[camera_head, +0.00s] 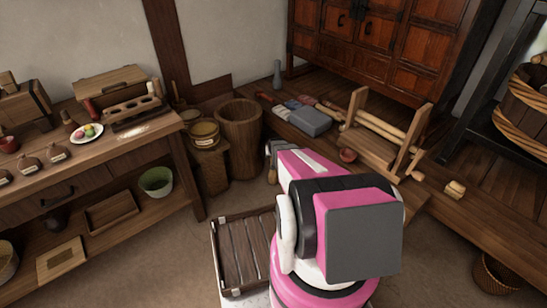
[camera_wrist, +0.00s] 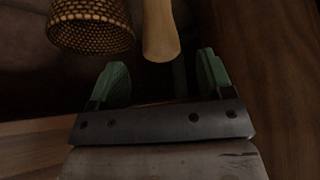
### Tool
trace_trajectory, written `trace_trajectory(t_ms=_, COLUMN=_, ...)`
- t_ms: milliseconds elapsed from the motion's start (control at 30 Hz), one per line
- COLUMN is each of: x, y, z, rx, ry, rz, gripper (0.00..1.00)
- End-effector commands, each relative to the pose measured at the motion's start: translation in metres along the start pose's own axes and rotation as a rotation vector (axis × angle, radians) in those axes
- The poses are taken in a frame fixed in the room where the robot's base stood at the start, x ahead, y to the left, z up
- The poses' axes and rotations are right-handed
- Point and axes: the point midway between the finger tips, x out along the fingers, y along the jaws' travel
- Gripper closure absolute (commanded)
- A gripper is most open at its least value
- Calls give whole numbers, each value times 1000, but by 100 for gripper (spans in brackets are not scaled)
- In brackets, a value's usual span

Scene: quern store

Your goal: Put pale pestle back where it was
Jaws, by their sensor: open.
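A pale, smooth wooden rod with a rounded end, which looks like the pale pestle (camera_wrist: 160,30), is at the top middle of the wrist view. Its upper part is cut off by the frame edge. My gripper (camera_wrist: 163,78) has its two green fingertips wide apart with nothing between them. The rod's rounded end lies just beyond the gap between the fingertips, apart from both. In the head view my pink and black arm fills the lower middle, and I cannot clearly make out the pestle there.
In the wrist view a woven basket (camera_wrist: 92,22) is left of the rod, and a dark wooden surface (camera_wrist: 285,80) is at right. In the head view a slatted crate (camera_head: 217,262) is beside my arm. A wooden bucket (camera_head: 239,140) and workbench (camera_head: 150,135) are left; a low platform (camera_head: 470,220) is right.

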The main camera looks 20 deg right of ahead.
Motion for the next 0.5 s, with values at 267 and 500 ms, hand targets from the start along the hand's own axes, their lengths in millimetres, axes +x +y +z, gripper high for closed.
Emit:
trace_trajectory(t_ms=267, x=-48, y=0, z=1, rx=0, ry=-1, rz=0, gripper=27)
trace_trajectory(t_ms=500, x=-135, y=-27, z=16, rx=-37, ry=-109, rz=-15, gripper=27)
